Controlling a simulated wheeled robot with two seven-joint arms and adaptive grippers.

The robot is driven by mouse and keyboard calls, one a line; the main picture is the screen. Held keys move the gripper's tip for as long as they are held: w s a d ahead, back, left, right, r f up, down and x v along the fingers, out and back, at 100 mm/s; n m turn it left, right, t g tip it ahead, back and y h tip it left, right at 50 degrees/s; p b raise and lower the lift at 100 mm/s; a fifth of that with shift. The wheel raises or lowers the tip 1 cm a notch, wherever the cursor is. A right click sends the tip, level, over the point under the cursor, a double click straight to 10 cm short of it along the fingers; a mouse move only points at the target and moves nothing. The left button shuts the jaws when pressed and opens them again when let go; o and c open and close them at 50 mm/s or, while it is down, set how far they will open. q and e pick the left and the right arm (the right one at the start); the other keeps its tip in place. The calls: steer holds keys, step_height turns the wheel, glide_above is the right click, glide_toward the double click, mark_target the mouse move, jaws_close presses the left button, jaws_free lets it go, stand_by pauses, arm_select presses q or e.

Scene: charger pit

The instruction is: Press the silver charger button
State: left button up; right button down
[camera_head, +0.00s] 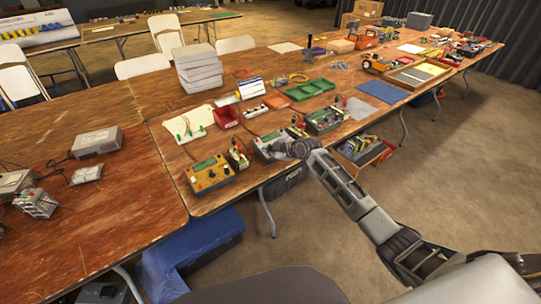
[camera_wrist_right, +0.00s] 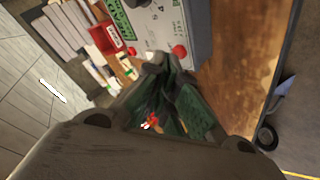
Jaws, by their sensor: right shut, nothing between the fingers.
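The silver charger (camera_head: 262,143) is a grey box with a green panel near the front edge of the brown table, partly hidden by my right gripper (camera_head: 284,150). In the right wrist view the charger (camera_wrist_right: 196,22) shows its pale face and red round knobs. My right gripper (camera_wrist_right: 163,66) is shut and empty, with its tips close to the charger's near side. I cannot tell whether they touch it. Which part is the button is not clear. My left gripper is not in view.
A yellow charger (camera_head: 208,175) stands left of the silver one, and a green-panelled unit (camera_head: 326,119) stands to the right. The table front left of the yellow charger is clear.

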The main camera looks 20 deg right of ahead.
steer(key=shift+f+b, duration=0.3)
steer(key=shift+f, duration=0.1)
stand_by(0.6)
steer(key=shift+r, duration=0.1)
stand_by(0.3)
steer(key=shift+s+r+p, duration=0.1)
steer(key=shift+r+p, duration=0.6)
steer(key=shift+r, duration=0.05)
steer(key=shift+r, duration=0.1)
steer(key=r+p, duration=0.2)
steer(key=s+r+p, duration=0.1)
steer(key=r+p, duration=0.1)
steer(key=shift+d+r, duration=0.15)
steer(key=shift+r, duration=0.2)
stand_by(0.3)
stand_by(0.8)
